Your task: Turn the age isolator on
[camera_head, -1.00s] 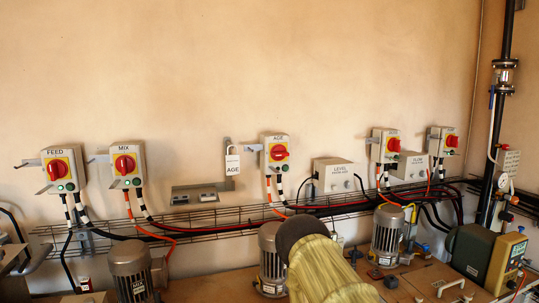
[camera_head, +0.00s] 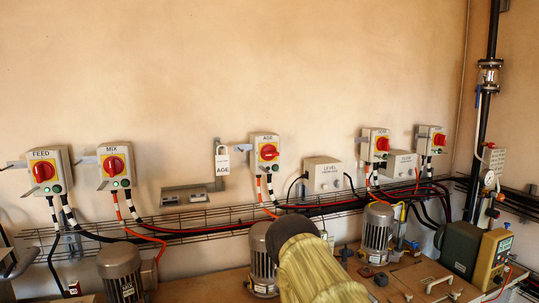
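The age isolator (camera_head: 265,153) is a pale box on the wall, left of the picture's middle line, labelled AGE. It has a red rotary knob (camera_head: 269,152) on a yellow plate. The knob's grip looks roughly level, while those on the feed and mix boxes look more upright. A padlock (camera_head: 222,163) with a white AGE tag hangs on a bracket just left of the box, apart from the knob. A yellow-sleeved, dark-ended part of my arm rises at the bottom centre, below the isolator. My gripper is not in view.
Similar isolators stand left, feed (camera_head: 44,172) and mix (camera_head: 116,166), with two more at right. A level box (camera_head: 322,175) is beside the age isolator. A wire cable tray (camera_head: 200,219) runs below. Motors (camera_head: 262,262) stand on the bench. The wall above is clear.

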